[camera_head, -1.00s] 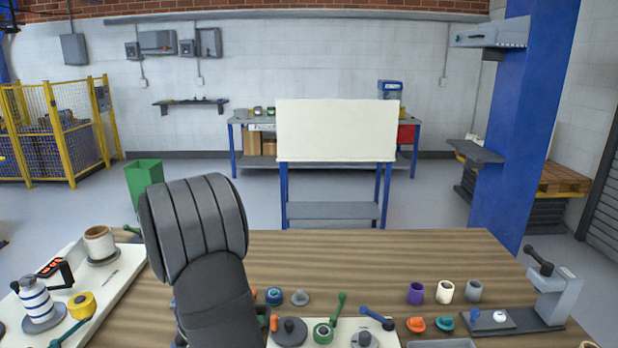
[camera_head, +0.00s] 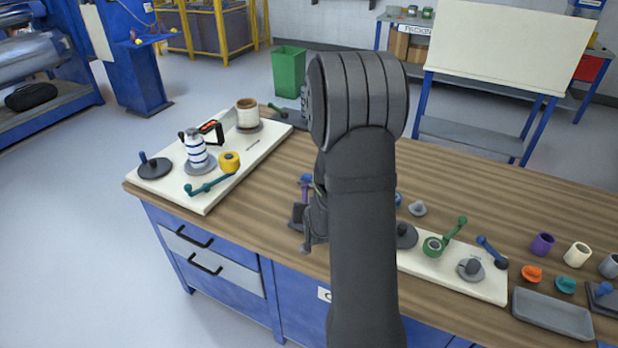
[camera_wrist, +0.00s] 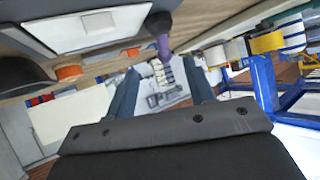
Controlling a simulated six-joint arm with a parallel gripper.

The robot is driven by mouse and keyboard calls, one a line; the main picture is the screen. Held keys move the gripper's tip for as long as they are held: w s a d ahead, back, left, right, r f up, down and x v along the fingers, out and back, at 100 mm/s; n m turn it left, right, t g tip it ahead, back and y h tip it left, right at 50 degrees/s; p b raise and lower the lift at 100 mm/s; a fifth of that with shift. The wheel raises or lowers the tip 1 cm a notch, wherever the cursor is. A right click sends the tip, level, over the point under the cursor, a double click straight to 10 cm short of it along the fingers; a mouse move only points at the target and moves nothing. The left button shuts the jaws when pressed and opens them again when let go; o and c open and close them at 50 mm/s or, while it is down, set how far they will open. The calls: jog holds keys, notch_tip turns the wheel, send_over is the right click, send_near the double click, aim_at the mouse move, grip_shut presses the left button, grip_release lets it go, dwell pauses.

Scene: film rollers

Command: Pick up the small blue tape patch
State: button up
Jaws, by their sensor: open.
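My gripper (camera_wrist: 160,86) is open, with its two dark fingers spread apart and nothing held between them in the wrist view. In the head view the gripper is mostly hidden behind my arm, low over the near side of the table. Small red and blue patches (camera_wrist: 42,99) lie at the left of the wrist view, away from the fingers. They are too small and blurred to tell whether one is the blue tape patch. I cannot make out a tape patch in the head view.
A purple-handled crank (camera_wrist: 163,46) appears just beyond the fingers. A white board (camera_head: 253,161) with rollers is on the left of the wooden table (camera_head: 290,160); another white board (camera_head: 420,262) is at right. A grey tray (camera_head: 552,315) lies near the front edge.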

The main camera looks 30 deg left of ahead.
jog(key=w+a+r+m+g+h, duration=0.2)
jog(key=w+a+g, duration=0.1)
jog(key=w+a, duration=0.45)
jog(key=m+g+h, duration=0.2)
jog(key=m+h, duration=0.1)
jog(key=h, duration=0.2)
send_near(306, 177)
jog(key=x, duration=0.2)
jog(key=shift+s+f, duration=0.1)
jog(key=shift+f, duration=0.35)
jog(key=shift+w+x, duration=0.15)
jog(key=shift+x, duration=1.2)
jog(key=shift+w+x, duration=0.1)
jog(key=shift+x, duration=1.25)
jog(key=shift+r, duration=0.1)
jog(key=c, duration=0.9)
